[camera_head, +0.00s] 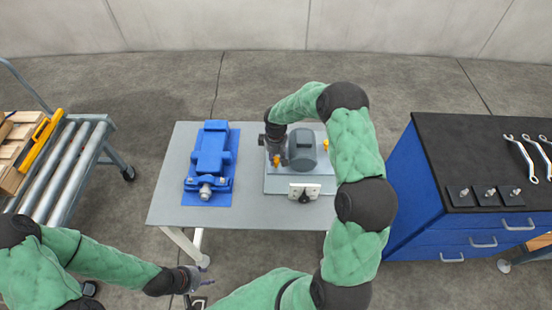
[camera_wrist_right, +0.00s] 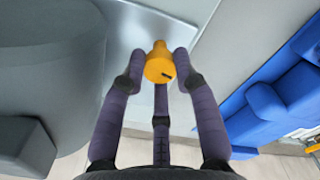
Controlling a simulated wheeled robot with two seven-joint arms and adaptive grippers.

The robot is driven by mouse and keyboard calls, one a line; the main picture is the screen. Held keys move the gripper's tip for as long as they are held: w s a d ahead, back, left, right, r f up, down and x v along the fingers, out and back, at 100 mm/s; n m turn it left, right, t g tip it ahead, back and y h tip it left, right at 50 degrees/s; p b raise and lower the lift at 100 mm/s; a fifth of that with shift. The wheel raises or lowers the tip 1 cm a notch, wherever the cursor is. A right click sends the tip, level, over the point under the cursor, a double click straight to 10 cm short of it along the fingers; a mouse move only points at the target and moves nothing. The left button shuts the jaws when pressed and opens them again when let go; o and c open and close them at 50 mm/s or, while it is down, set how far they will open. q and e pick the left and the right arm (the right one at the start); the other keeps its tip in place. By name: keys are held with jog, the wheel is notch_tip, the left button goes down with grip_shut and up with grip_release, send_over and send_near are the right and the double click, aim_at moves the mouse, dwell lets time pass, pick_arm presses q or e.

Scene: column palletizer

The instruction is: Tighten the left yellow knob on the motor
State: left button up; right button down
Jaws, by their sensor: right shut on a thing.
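The grey motor (camera_head: 303,150) sits on a plate on the table, with a yellow knob on each side. The left yellow knob (camera_head: 276,161) shows just below my right gripper (camera_head: 275,152), which reaches down beside the motor. In the right wrist view the knob (camera_wrist_right: 159,68) stands between the purple fingertips, which close on it from both sides; a dark mark shows on its face. The right yellow knob (camera_head: 326,144) is partly beside my arm. My left gripper (camera_head: 205,276) hangs empty in front of the table, its fingers apart.
A blue pump-like unit (camera_head: 211,150) lies on a blue mat left of the motor. A white block with a dark knob (camera_head: 304,191) is in front of the motor. A blue cabinet (camera_head: 430,190) stands right, a roller conveyor (camera_head: 70,160) left. The table's front left is clear.

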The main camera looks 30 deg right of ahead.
jog(key=m+b, duration=0.1)
jog(key=m, duration=0.2)
jog(key=shift+f+m, duration=0.1)
jog(key=shift+m, duration=0.2)
jog(key=m+b, duration=0.2)
jog(key=m, duration=0.2)
jog(key=shift+m, duration=0.3)
jog(key=m+b, duration=0.1)
jog(key=m, duration=0.2)
jog(key=shift+m+b, duration=0.55)
jog(key=shift+m, duration=1.35)
jog(key=c, duration=0.9)
grip_release()
jog(key=shift+c, duration=0.2)
jog(key=shift+r, duration=0.2)
